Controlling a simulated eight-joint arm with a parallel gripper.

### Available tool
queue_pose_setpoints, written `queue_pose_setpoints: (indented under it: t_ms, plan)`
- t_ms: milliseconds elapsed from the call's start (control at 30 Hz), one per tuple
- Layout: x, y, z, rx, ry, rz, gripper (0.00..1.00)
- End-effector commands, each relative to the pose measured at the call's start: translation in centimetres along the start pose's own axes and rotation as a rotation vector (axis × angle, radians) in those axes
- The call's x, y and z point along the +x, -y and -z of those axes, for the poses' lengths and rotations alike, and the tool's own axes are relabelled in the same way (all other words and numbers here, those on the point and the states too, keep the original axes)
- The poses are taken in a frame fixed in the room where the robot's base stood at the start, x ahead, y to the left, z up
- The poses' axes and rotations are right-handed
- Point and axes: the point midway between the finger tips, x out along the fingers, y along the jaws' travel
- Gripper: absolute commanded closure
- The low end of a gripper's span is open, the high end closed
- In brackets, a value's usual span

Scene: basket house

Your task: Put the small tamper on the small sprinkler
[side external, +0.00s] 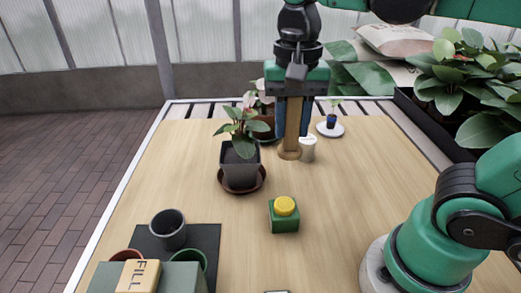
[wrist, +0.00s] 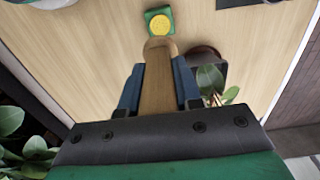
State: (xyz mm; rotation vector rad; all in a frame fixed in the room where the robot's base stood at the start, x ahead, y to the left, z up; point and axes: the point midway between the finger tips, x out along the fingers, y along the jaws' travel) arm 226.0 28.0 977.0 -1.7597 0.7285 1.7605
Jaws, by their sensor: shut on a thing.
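My gripper (side external: 292,130) is shut on a wooden tamper (side external: 290,152), with the blue fingers on either side of its handle. The tamper hangs upright with its wide round end down, over the far part of the table. It also shows between the fingers in the wrist view (wrist: 157,85). A green block with a round yellow top (side external: 284,215) stands on the table nearer the side camera, apart from the tamper; it may be the small sprinkler. It shows in the wrist view (wrist: 159,22) just beyond the tamper's end.
A potted plant in a grey pot (side external: 240,165) stands left of the gripper. A small white cup (side external: 309,149) is close beside the tamper in the picture. A small blue pot (side external: 331,121) sits on a white saucer farther back. Pots and a dark mat (side external: 206,240) are at front left.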

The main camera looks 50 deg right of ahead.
Motion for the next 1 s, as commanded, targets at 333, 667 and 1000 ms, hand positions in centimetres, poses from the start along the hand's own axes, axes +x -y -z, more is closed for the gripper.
queue_pose_setpoints:
  t_ms: [333, 667, 1000]
  plan:
    - [6.4, 0.1, 0.0, 0.0, 0.0, 0.0, 1.0]
    - [9.1, 0.1, 0.0, 0.0, 0.0, 0.0, 1.0]
    - [11.2, 0.0, 0.0, 0.0, 0.0, 0.0, 1.0]
